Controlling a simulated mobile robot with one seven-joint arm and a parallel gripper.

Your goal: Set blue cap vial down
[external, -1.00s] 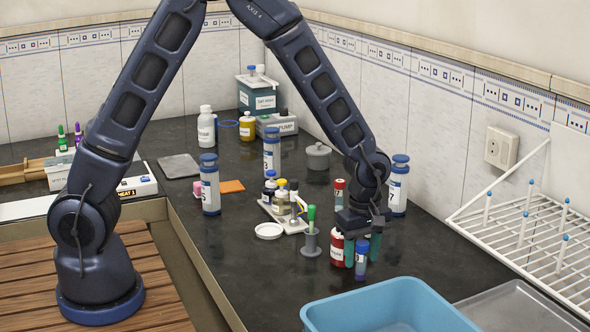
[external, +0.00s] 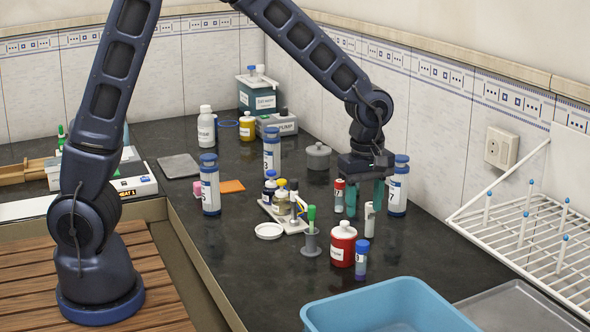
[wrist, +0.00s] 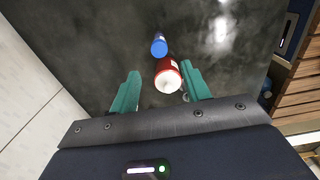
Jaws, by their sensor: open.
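The blue cap vial (external: 361,260) stands upright on the dark bench, just right of and in front of a red bottle with a white cap (external: 342,246). In the wrist view the blue cap (wrist: 159,45) shows beyond the red bottle (wrist: 168,76). My gripper (external: 364,205) is open and empty, with its green fingers apart, above and behind the vial and clear of it. In the wrist view the fingers (wrist: 158,92) are on either side of the red bottle's near end, with nothing held.
A small white-labelled vial (external: 369,219) and a red-capped vial (external: 338,196) stand close to my fingers. The blue-capped bottle 7 (external: 398,187) is just right. A blue tub (external: 390,310) is in front, and a white drying rack (external: 530,230) is at the right.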

